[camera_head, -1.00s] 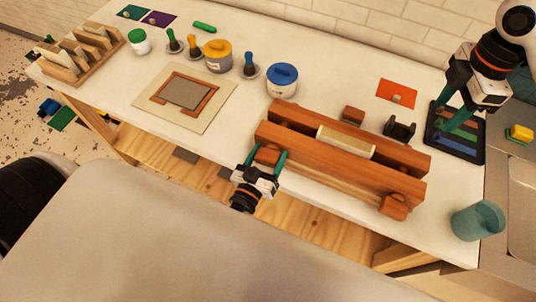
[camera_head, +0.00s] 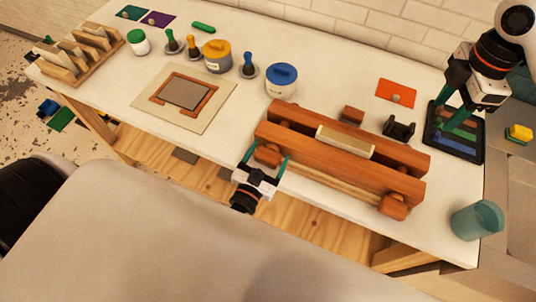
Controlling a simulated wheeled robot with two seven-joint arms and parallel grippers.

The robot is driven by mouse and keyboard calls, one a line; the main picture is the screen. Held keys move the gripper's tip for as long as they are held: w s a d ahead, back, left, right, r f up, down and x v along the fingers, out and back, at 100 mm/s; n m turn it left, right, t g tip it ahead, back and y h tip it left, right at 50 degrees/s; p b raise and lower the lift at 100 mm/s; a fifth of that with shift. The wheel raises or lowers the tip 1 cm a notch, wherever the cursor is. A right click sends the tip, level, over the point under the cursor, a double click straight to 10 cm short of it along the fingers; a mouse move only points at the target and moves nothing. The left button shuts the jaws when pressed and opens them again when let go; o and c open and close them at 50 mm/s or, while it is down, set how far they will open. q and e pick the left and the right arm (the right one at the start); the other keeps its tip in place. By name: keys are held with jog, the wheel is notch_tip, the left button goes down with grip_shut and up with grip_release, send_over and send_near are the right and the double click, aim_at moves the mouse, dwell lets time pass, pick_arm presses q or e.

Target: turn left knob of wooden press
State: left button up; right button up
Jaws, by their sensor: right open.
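The wooden press (camera_head: 330,155) is a pair of long reddish-brown beams at the table's front edge, with a cream block (camera_head: 345,142) between them. Its left knob (camera_head: 268,156) is a faceted wooden piece on the front beam's left end. Its right knob (camera_head: 393,207) sits at the other end. My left gripper (camera_head: 266,160) comes from the front, with one teal finger on each side of the left knob, seemingly shut on it. Finger contact is too small to see clearly. My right gripper (camera_head: 454,102) is open over a dark tray (camera_head: 456,148) at the right.
A blue-lidded pot (camera_head: 282,80) and a dark holder (camera_head: 399,129) stand behind the press. A teal cup (camera_head: 477,220) stands at the front right corner. A flat board with a wooden frame (camera_head: 213,111) lies left of the press. The table's front edge is close to my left gripper.

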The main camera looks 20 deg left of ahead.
pick_arm(q)
jog(key=shift+s, duration=0.15)
jog(key=s, duration=1.1)
jog(key=shift+s, duration=0.4)
dwell(1.8)
